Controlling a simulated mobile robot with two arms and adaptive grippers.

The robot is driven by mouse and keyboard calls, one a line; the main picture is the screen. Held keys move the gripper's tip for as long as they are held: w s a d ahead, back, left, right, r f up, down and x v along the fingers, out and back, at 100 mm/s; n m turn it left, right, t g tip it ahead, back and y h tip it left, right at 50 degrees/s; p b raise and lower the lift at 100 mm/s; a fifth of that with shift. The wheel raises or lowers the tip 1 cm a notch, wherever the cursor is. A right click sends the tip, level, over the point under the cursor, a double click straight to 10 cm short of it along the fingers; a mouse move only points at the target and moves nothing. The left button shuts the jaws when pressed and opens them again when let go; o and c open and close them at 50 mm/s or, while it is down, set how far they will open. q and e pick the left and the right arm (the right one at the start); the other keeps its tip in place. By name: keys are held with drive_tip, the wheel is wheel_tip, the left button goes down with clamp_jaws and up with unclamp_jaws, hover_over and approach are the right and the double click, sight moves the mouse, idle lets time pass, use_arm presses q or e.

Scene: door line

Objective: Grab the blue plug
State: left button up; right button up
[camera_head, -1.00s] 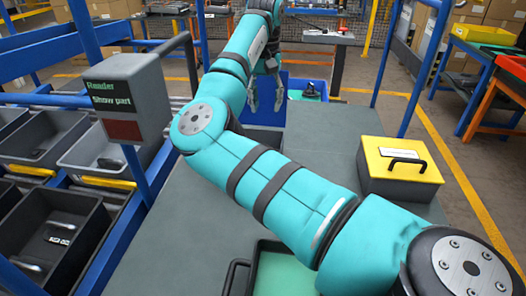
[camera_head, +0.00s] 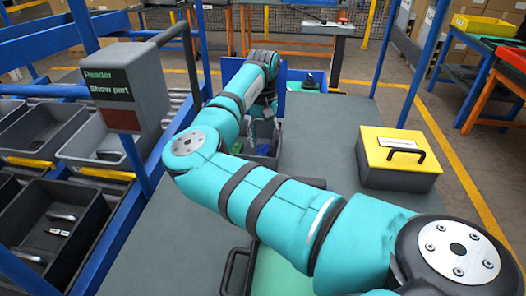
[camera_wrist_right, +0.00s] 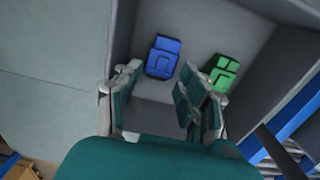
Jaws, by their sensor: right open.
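The blue plug (camera_wrist_right: 163,57) lies in a grey bin (camera_wrist_right: 145,118) in the right wrist view. A green plug (camera_wrist_right: 222,72) lies to its right in the same bin. My right gripper (camera_wrist_right: 160,95) is open, its fingers apart and empty. The blue plug shows just beyond the gap between the fingertips, not gripped. In the head view my right gripper (camera_head: 262,130) points down over the bin, partly hidden by my own arm. My left gripper is not in view.
A grey box with a yellow lid (camera_head: 398,150) and black handle stands on the right of the grey table (camera_head: 325,140). A reader post (camera_head: 125,90) stands left, beside grey trays (camera_head: 50,225). A blue tote (camera_head: 293,77) is behind. A green-floored tray (camera_head: 275,275) is in front.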

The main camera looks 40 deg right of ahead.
sight(263, 146)
drive_tip(key=shift+f, duration=1.55)
drive_tip(key=c, duration=0.6)
drive_tip(key=shift+o, duration=0.2)
drive_tip(key=shift+r, duration=0.15)
